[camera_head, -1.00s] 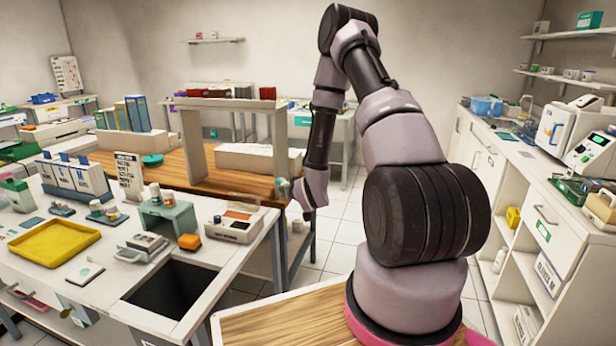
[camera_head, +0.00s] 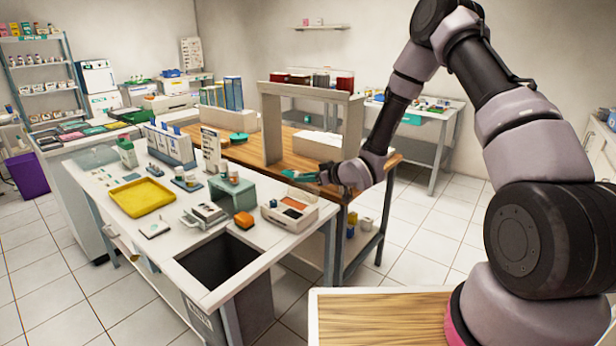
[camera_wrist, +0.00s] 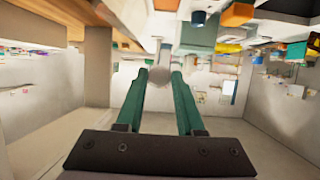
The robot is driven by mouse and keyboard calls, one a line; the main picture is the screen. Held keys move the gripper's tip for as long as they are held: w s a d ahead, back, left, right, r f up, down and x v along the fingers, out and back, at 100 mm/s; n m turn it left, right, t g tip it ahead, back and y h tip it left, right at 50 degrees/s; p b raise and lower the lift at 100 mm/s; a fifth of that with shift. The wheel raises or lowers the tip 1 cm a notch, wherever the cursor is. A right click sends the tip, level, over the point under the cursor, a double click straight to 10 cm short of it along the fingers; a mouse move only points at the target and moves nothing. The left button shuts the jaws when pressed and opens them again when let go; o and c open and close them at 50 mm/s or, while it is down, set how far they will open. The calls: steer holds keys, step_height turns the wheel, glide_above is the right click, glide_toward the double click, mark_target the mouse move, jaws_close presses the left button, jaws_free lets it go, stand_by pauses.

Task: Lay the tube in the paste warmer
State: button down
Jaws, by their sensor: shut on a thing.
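My gripper (camera_head: 302,176) is at the right of the white bench, above and behind the white device. In the wrist view its two green fingers (camera_wrist: 160,82) are shut on a small pale grey, round-ended thing (camera_wrist: 159,77), seemingly the tube seen end-on; most of it is hard to make out. A white device with a dark and orange top (camera_head: 290,208) stands at the right end of the bench and looks like the paste warmer, though I cannot read a label. The gripper is apart from it.
On the white bench are a green-grey open box (camera_head: 233,196), an orange block (camera_head: 243,220), a yellow tray (camera_head: 143,197) and a dark opening (camera_head: 218,262) at the front. A wooden table with a white arch (camera_head: 312,92) stands behind. The tiled floor at right is clear.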

mark_target(306, 209)
steer(key=shift+f, duration=5.05)
steer(key=shift+c, duration=2.2)
jaws_free()
steer(key=v, duration=1)
steer(key=shift+s+d+r, duration=0.2)
steer(key=shift+s, duration=0.1)
